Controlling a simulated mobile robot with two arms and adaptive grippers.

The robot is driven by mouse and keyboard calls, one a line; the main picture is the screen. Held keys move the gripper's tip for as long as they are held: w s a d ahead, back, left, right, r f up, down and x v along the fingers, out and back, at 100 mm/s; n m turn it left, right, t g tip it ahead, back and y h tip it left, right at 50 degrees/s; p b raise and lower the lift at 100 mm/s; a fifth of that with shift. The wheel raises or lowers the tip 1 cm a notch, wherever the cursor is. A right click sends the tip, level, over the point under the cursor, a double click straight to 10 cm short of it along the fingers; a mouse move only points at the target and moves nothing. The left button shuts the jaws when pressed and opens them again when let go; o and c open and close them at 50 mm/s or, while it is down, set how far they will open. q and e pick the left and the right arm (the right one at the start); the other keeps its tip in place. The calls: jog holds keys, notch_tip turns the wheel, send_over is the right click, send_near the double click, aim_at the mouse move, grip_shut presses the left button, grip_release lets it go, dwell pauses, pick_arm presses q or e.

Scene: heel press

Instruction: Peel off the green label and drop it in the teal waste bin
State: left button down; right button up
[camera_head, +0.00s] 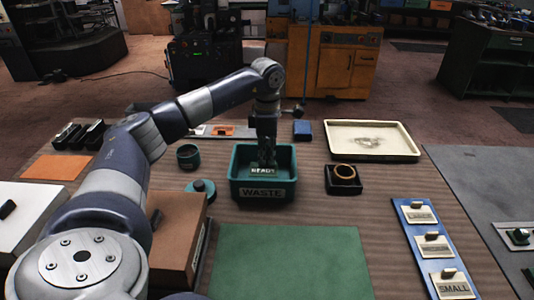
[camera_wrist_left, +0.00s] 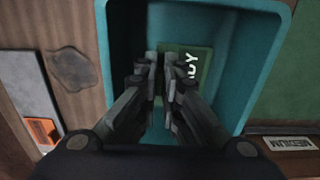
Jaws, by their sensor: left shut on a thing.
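The green label (camera_head: 263,170) with white lettering that reads READY is in my left gripper (camera_head: 266,160). The gripper is shut on it, with the fingers pointing down over the teal waste bin (camera_head: 262,193), marked WASTE. In the left wrist view the green label (camera_wrist_left: 198,72) shows between and beyond the fingertips of my left gripper (camera_wrist_left: 168,66), inside the outline of the teal bin (camera_wrist_left: 258,50). I cannot tell how far the label is above the bin floor. My right gripper is not in view.
A black tray with a brass ring (camera_head: 343,174) stands right of the bin, and a cream tray (camera_head: 372,140) behind it. A teal cup (camera_head: 188,156) and a round teal-topped item (camera_head: 201,190) stand left. A green mat (camera_head: 290,262) lies clear in front.

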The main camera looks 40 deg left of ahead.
pick_arm(q)
jog(key=shift+f, duration=0.6)
jog(key=c, duration=1.7)
grip_release()
jog(key=shift+o, duration=0.6)
jog(key=o, duration=0.4)
jog(key=shift+c, duration=0.2)
jog(key=shift+r, duration=0.1)
jog(key=shift+r+p, duration=2.8)
jog(key=shift+r, duration=0.65)
